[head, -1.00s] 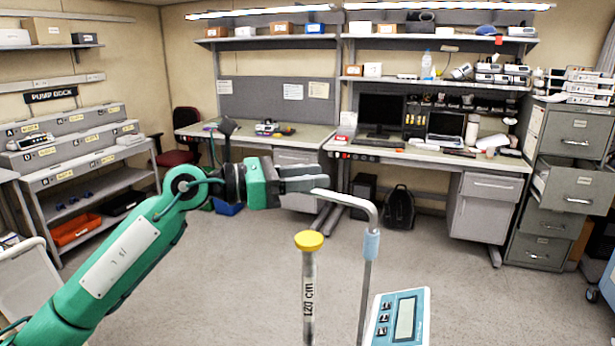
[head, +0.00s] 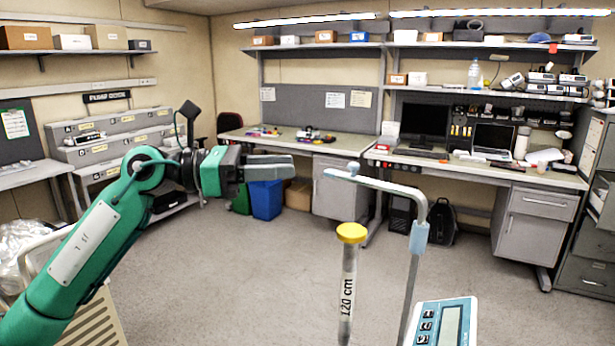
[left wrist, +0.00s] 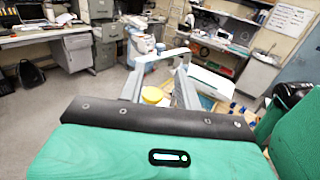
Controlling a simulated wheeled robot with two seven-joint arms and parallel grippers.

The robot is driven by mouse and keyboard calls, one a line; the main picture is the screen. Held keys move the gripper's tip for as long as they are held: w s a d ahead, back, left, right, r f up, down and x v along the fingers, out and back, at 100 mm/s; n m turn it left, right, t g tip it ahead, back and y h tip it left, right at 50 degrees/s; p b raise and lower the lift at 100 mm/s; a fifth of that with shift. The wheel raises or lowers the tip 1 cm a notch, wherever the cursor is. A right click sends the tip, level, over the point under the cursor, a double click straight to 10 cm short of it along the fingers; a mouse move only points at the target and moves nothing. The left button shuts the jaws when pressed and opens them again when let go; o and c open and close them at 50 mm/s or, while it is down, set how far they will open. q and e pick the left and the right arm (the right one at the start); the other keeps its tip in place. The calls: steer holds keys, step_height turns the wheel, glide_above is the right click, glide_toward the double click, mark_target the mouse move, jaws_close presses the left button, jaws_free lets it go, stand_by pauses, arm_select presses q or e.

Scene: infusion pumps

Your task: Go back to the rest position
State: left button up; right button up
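My left gripper (head: 270,167) is held out in front of the room at mid-height, its fingers pointing right in the head view. In the left wrist view its two fingers (left wrist: 160,90) stand apart with nothing between them that I can see gripped. A bent metal pole (head: 415,220) with a light blue sleeve stands right of the gripper, its hooked end apart from the fingertips in the head view. A yellow-capped post (head: 348,280) marked 120 cm stands beside it. My right gripper is in neither current view.
A pale blue device with a display (head: 445,322) is at the bottom right. Behind are a workbench (head: 300,143), a desk with a monitor (head: 425,122), a blue bin (head: 266,199) and a pump dock shelf (head: 115,145). The middle floor (head: 260,275) is clear.

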arm_select(q)
steer(key=shift+s+a, duration=0.1)
steer(key=shift+a, duration=0.45)
